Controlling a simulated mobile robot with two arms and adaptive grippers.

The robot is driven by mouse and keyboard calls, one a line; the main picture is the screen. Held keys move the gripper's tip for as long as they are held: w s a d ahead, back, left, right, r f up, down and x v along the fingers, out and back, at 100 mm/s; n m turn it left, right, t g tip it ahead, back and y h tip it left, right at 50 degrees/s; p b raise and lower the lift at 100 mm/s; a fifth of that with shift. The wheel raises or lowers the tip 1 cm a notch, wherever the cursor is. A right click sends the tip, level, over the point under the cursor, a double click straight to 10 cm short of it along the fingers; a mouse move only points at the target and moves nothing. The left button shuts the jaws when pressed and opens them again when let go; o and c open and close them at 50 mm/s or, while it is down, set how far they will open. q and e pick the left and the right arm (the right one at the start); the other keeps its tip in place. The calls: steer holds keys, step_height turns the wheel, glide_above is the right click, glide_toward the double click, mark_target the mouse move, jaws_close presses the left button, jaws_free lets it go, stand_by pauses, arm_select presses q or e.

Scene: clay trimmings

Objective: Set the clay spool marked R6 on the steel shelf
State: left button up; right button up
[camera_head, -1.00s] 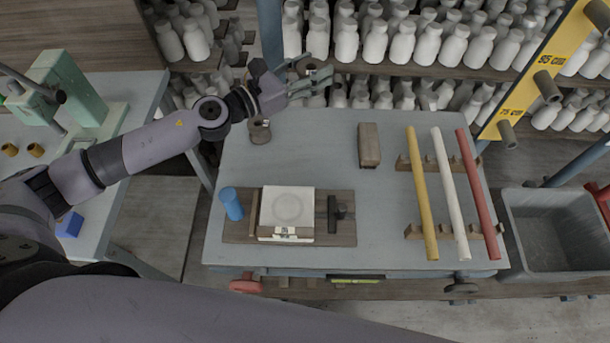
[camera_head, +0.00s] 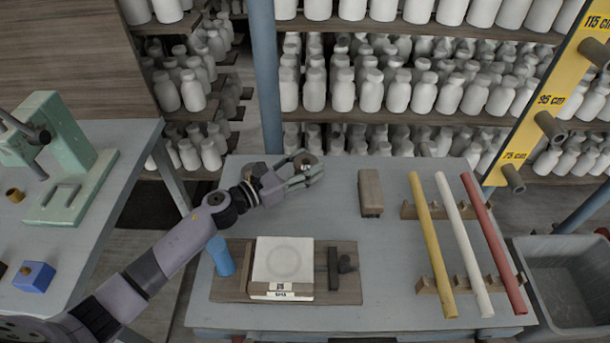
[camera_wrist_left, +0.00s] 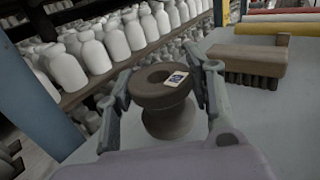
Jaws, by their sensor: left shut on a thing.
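My left gripper (camera_head: 306,172) is shut on a brown clay spool (camera_head: 303,161) above the back part of the grey worktable. In the left wrist view the spool (camera_wrist_left: 168,124) stands upright between the fingers. It has a wide top rim with a hole, a narrow waist, and a small tag whose marking I cannot read. A second brown object (camera_head: 257,168), perhaps another spool, is partly hidden behind my left wrist at the table's back left. A rack with bottle-filled shelves (camera_head: 430,115) stands behind the table; I cannot tell whether it is the steel shelf. My right gripper is out of view.
A yellow height gauge (camera_head: 545,95) with pegs stands at right, above a grey bin (camera_head: 570,285).

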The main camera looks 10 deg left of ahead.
arm_select(q)
steer(key=shift+f, duration=1.45)
steer(key=shift+f+b, duration=0.2)
steer(key=shift+b, duration=0.2)
steer(key=o, duration=1.1)
